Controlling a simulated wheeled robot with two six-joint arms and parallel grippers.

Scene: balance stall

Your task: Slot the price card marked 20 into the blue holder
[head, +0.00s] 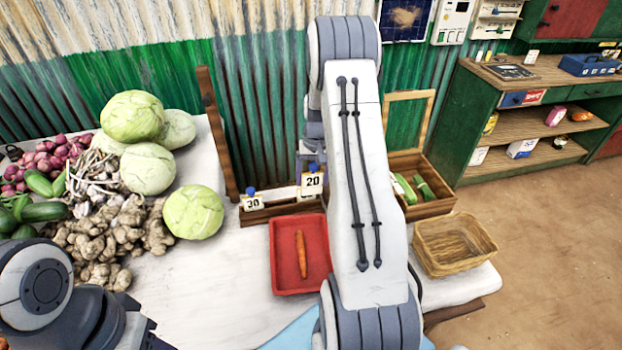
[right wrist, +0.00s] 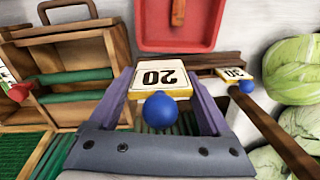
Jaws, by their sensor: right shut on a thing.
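The price card marked 20 (head: 312,183) is white with a blue knob on top. It is at the right part of a low wooden rack (head: 280,212) at the back of the table; I cannot tell whether it touches the rack. In the right wrist view the card (right wrist: 160,78) sits between the fingers of my right gripper (right wrist: 157,92), which is shut on it. A card marked 30 (head: 252,202), also with a blue knob, stands at the rack's left end. I cannot clearly make out a blue holder. My left gripper (head: 148,335) is partly in view at the lower left.
A red tray (head: 283,284) with a carrot lies in front of the rack. A wooden post (head: 217,140) rises left of it. Cabbages (head: 193,212) and ginger fill the left. An open wooden box (head: 430,208) and wicker basket (head: 455,262) are right of my arm.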

